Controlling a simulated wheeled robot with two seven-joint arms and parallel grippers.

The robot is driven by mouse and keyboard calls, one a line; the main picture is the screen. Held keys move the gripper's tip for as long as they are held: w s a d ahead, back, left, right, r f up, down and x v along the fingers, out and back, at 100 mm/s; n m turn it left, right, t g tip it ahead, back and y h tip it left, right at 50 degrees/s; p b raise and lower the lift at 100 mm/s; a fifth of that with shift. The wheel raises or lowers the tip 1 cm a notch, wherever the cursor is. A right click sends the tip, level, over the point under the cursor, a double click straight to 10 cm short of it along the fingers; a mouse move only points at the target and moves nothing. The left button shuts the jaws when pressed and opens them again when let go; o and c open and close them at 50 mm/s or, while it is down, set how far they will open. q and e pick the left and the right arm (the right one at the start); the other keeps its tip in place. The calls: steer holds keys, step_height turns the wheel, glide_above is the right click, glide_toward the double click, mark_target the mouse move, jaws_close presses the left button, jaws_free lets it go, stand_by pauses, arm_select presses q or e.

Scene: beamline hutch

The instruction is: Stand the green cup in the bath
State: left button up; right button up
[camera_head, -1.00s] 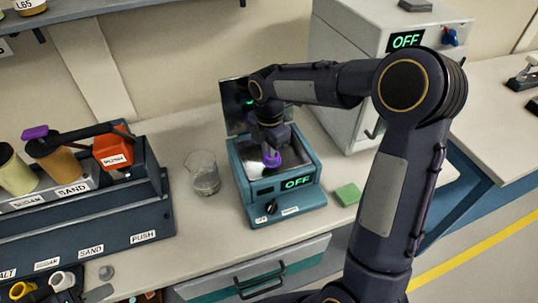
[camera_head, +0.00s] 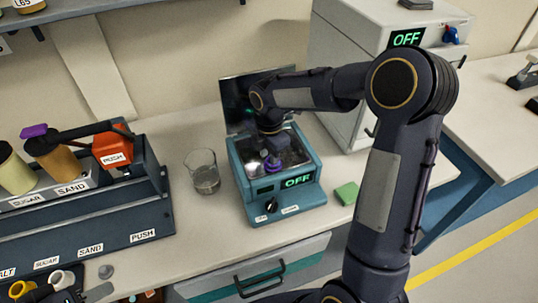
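The bath (camera_head: 294,205) is a teal box with a steel basin and a green OFF display, standing mid-counter. Its dark panel (camera_head: 236,100) stands upright at the back. My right arm comes in from the lower right. Its gripper (camera_head: 272,163), with purple at the tip, points down over the front of the basin. The wrist hides part of the basin, and I cannot tell whether the fingers are open or shut. I cannot make out a green cup. My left gripper is not recognisable in view.
A clear glass beaker (camera_head: 204,174) stands just left of the bath. A green block (camera_head: 346,193) lies to its right. A dispenser rack (camera_head: 90,222) fills the left, and a grey cabinet (camera_head: 350,70) with an OFF display stands behind right.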

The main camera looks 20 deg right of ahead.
steer(key=shift+r, duration=0.4)
step_height(320, 180, up, 11)
steer(key=s+d+r+m+t, duration=0.1)
steer(key=s+r+m, duration=0.2)
steer(key=s+m, duration=0.25)
steer(key=s+a+f+m+t+y, duration=0.1)
steer(key=s+f+m+t+y, duration=0.1)
steer(key=s+m, duration=0.6)
steer(key=s+a+f+m+t+y, duration=0.1)
steer(key=s+f+m+t, duration=0.1)
steer(key=s+m, duration=0.7)
steer(key=shift+s+a+f+t+y, duration=0.25)
steer(key=shift+s+f+y, duration=0.2)
steer(key=shift+s, duration=0.7)
